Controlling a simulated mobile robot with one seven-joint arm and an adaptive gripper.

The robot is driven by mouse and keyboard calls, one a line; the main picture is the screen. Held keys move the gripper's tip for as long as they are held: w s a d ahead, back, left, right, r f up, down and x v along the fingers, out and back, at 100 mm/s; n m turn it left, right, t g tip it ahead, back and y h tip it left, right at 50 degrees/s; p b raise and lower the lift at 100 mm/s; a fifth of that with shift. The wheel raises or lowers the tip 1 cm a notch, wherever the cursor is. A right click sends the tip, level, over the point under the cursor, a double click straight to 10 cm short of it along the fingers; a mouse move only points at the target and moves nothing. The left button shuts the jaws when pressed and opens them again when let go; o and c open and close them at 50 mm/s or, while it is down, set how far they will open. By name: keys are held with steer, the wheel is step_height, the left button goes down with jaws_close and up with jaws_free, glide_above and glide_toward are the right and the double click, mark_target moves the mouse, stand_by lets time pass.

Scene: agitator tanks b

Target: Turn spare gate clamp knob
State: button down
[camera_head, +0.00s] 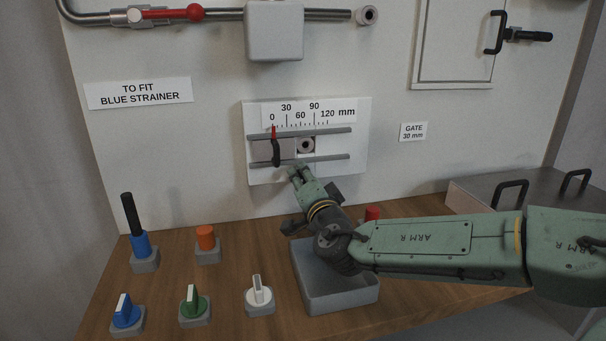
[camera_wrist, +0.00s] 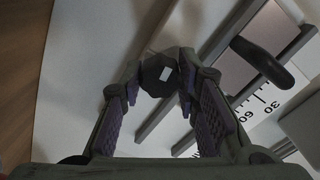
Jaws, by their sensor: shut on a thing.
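The gate unit (camera_head: 358,150) is a white panel on the wall with a scale from 0 to 120 mm and two grey rails. Its sliding plate carries a black handle (camera_head: 276,152), and a red pointer (camera_head: 274,132) stands at about 0. The handle also shows in the wrist view (camera_wrist: 262,62). A dark faceted clamp knob (camera_wrist: 158,72) with a pale mark sits between my fingertips, beside the rails. My gripper (camera_head: 297,171) is shut on this knob, just below the lower rail. In the head view my fingers hide the knob.
A grey tray (camera_head: 340,300) stands on the bench under my arm. White (camera_head: 259,290), green (camera_head: 193,303) and blue (camera_head: 124,311) knobs stand front left. A blue black-handled piece (camera_head: 138,243) and an orange piece (camera_head: 205,238) stand behind.

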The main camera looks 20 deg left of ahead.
steer(key=shift+r+n+p, duration=0.25)
steer(key=shift+n+p, duration=0.35)
steer(key=shift+p, duration=1.25)
steer(key=shift+f+p, duration=0.15)
steer(key=shift+p, duration=0.2)
steer(key=c, duration=1.2)
jaws_free()
steer(key=shift+f, duration=0.1)
steer(key=shift+o, duration=0.2)
